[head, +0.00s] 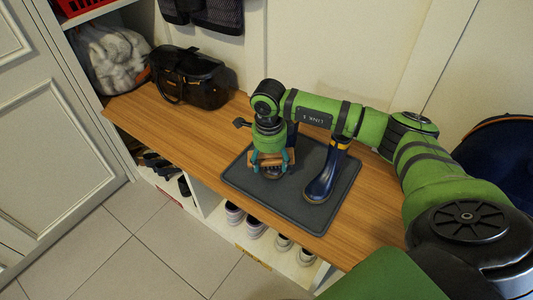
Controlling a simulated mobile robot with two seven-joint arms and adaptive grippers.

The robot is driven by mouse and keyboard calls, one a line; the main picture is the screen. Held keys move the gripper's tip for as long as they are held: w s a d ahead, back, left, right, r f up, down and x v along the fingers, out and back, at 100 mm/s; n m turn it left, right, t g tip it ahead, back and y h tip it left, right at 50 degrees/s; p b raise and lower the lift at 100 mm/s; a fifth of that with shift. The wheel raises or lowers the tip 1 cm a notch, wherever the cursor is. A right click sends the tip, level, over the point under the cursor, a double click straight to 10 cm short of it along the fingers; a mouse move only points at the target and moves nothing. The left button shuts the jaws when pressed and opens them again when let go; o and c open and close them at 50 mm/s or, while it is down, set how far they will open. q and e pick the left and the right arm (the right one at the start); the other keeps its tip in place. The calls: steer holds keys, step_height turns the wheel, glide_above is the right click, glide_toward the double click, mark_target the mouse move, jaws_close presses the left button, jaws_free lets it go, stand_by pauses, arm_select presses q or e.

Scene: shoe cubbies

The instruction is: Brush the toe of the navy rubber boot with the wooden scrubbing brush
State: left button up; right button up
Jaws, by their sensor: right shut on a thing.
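The navy rubber boot (327,180) stands upright on a dark grey mat (318,213) on the wooden bench. Its toe points toward the front of the bench, and my right arm passes over its top. My right gripper (270,163) points down over the mat's left part and is shut on the wooden scrubbing brush (265,158). The brush is to the left of the boot, apart from it. Part of the brush is hidden by the fingers, and I cannot tell whether it touches the mat. My left gripper is not in view.
A black handbag (190,78) and a white bag (112,60) stand at the bench's left end. Several shoes (255,228) sit in the cubbies below. A dark blue round item (505,150) is at the right. The bench between handbag and mat is clear.

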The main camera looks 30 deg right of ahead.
steer(key=shift+s+d+r+p, duration=0.1)
steer(key=shift+s+d+p, duration=0.2)
steer(key=shift+s, duration=0.3)
steer(key=shift+s+d+r+p, duration=0.1)
steer(key=shift+s+d+p, duration=0.1)
steer(key=shift+s+d, duration=0.3)
steer(key=shift+w+a+f+b, duration=0.1)
steer(key=shift+w+a+b, duration=0.25)
steer(key=shift+w, duration=0.2)
steer(key=shift+w+a+f+b, duration=0.1)
steer(key=shift+w+a+b, duration=0.2)
steer(key=shift+w, duration=0.2)
steer(key=shift+w+a+b, duration=0.55)
steer(key=shift+w+a, duration=0.1)
steer(key=shift+w, duration=0.2)
steer(key=shift+s+d+p, duration=0.15)
steer(key=shift+s+p, duration=0.15)
steer(key=shift+s, duration=0.15)
steer(key=shift+s+d+f+p, duration=0.1)
steer(key=shift+s+d+p, duration=0.25)
steer(key=shift+s+d, duration=0.15)
